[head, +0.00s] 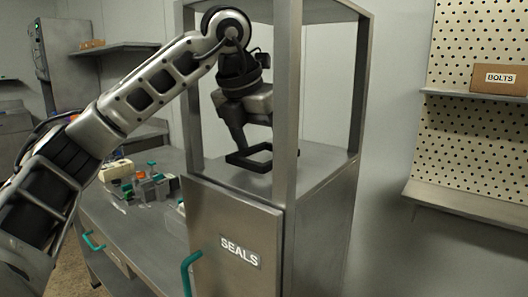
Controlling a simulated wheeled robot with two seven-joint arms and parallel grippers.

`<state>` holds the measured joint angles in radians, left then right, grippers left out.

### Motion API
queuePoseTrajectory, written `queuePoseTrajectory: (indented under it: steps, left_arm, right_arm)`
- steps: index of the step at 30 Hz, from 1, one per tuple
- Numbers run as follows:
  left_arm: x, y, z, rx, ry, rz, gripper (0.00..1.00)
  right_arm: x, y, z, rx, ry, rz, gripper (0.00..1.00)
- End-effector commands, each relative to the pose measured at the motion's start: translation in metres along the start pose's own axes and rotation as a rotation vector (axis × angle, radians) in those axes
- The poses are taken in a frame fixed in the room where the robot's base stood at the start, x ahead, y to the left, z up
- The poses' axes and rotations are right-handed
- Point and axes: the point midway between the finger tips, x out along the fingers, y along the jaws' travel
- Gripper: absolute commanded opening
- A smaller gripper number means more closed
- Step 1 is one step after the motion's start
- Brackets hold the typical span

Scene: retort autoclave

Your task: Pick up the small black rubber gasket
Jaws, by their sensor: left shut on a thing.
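The black rubber gasket (236,158) is a thin square frame in the head view. It is just above or at the steel top of the cabinet marked SEALS; I cannot tell whether it touches the surface. My left gripper (239,148) points down from above and is shut on the gasket's near left side. The fingertips are dark against the gasket and hard to make out. My right gripper is out of view.
Steel posts (287,100) frame the open bay around my left gripper. The SEALS cabinet door (232,235) has a teal handle. A workbench (140,225) with small coloured parts is at the left. A BOLTS box (499,79) sits on a shelf at the right.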

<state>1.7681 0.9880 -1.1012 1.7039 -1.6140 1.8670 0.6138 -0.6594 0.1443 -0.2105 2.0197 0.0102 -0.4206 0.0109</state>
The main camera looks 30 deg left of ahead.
Motion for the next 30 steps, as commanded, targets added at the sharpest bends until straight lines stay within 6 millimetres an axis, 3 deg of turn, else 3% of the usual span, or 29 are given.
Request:
queuePoseTrajectory:
  steps: [8,18,24,30]
  left_arm:
    - [-0.021,0.001,-0.065,0.0,-0.004,0.004,0.55]
    - [-0.055,0.001,-0.133,-0.003,-0.003,0.005,0.55]
    - [-0.063,0.001,-0.152,-0.002,0.0,0.003,0.55]
    - [-0.064,0.0,-0.157,-0.002,0.001,0.002,0.55]
  right_arm:
    - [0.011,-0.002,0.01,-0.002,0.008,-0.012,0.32]
    - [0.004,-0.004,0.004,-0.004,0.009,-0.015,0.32]
    - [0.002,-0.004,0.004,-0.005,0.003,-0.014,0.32]
    - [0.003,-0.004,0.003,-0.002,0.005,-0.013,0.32]
